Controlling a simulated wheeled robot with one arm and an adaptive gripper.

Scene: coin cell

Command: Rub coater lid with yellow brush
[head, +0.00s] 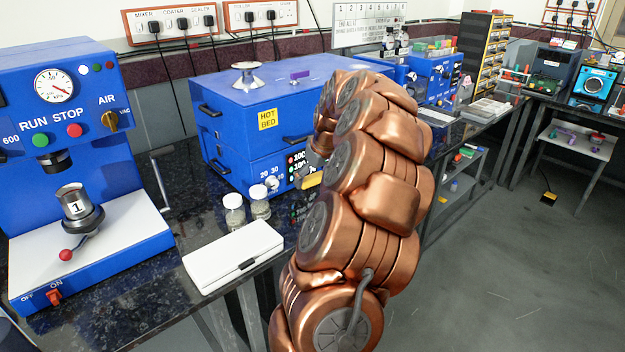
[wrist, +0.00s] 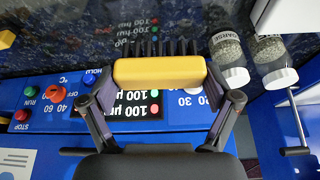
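The yellow brush (wrist: 160,71) with dark bristles sits between the two fingers of my gripper (wrist: 160,84), which is shut on it. In the head view the brush (head: 309,180) shows just left of my copper arm, in front of the coater's panel; most of the gripper is hidden behind the arm. The coater is the large blue box with a HOT BED label. Its blue lid (head: 215,88) appears closed, with a silver knob (head: 245,76) and a small purple piece (head: 300,76) on top. The wrist view shows the coater's front panel (wrist: 30,105) with dials and displays.
Two glass jars (head: 234,211) and a white case (head: 234,256) stand on the dark bench in front of the coater. They are close to the brush. A blue press (head: 75,125) stands at left. A metal crank (wrist: 298,125) sticks out near the jars.

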